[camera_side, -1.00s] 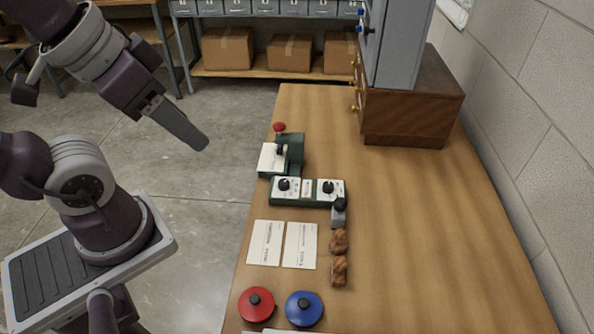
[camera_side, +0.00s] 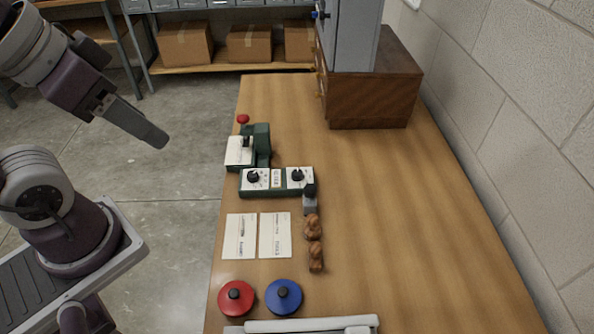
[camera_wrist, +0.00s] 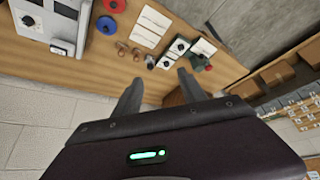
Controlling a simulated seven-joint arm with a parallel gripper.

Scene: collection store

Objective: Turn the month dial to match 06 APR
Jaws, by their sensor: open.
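A green unit with a white top (camera_side: 276,181) carries two black dials, a left one (camera_side: 253,176) and a right one (camera_side: 297,175). Their markings are too small to read, so I cannot tell which is the month dial. The unit also shows in the wrist view (camera_wrist: 173,53). Behind it stands a green press (camera_side: 262,142) with a red knob (camera_side: 243,119) and a white plate or card. My gripper (camera_side: 150,136) is in the air left of the table, apart from everything. In the wrist view my gripper (camera_wrist: 160,90) has its fingers spread, with nothing between them.
Two printed cards (camera_side: 240,236) (camera_side: 274,235) lie in front of the unit. A grey block with a black knob (camera_side: 310,200) and two brown carved pieces (camera_side: 312,228) stand right of them. Red (camera_side: 236,298) and blue (camera_side: 284,296) discs lie nearer.

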